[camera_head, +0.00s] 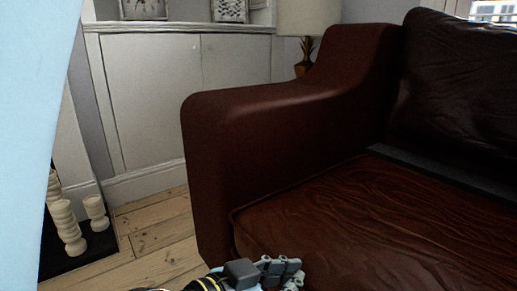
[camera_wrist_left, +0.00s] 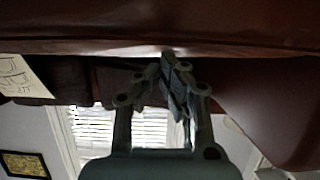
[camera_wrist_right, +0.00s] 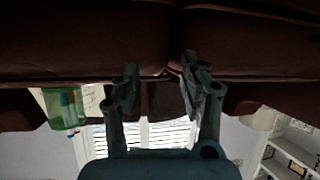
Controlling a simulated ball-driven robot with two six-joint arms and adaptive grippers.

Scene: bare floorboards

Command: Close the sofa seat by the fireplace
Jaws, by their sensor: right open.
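The sofa seat (camera_head: 360,220) is dark red-brown leather, beside a rounded armrest (camera_head: 270,105) on the fireplace side. A dark strip (camera_head: 440,170) shows between the seat's rear edge and the backrest (camera_head: 455,85). My left gripper (camera_head: 281,270) is at the bottom of the head view, near the seat's front corner by the armrest. In the left wrist view its fingers (camera_wrist_left: 164,76) are together, with brown leather close beyond them. I see nothing held. My right gripper (camera_wrist_right: 158,82) is open and empty, with brown upholstery beyond its fingers. It is not in the head view.
A white cabinet (camera_head: 155,95) stands behind the armrest, with a lamp (camera_head: 308,25) beside it. Pale candle holders (camera_head: 66,225) stand on a dark hearth (camera_head: 85,255) at left. Bare floorboards (camera_head: 155,235) lie between the hearth and the sofa.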

